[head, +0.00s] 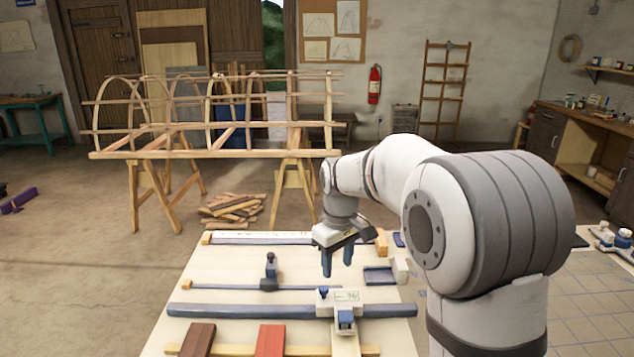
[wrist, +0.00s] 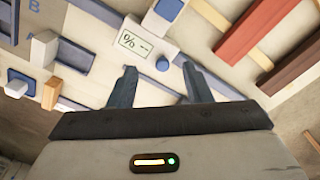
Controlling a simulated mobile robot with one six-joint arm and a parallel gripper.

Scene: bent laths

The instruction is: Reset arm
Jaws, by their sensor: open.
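My gripper (head: 337,272) hangs above the light worktable (head: 240,262), fingers pointing down. In the wrist view its two blue-grey fingers (wrist: 159,72) stand apart with nothing between them. Just beyond the fingertips in that view is a white device (wrist: 135,42) with a small display reading "% --" and a blue knob. In the head view the device (head: 340,298) sits on a long blue bar, in front of and below my gripper. My gripper appears clear of the tabletop.
A red-brown lath (head: 270,340) and a darker lath (head: 197,338) lie at the table's front. A thinner bar with a dark clamp (head: 270,270) lies behind the blue bar (head: 240,311). A blue tray (head: 380,276) is at the right. A ribbed wooden frame on trestles (head: 215,150) stands behind.

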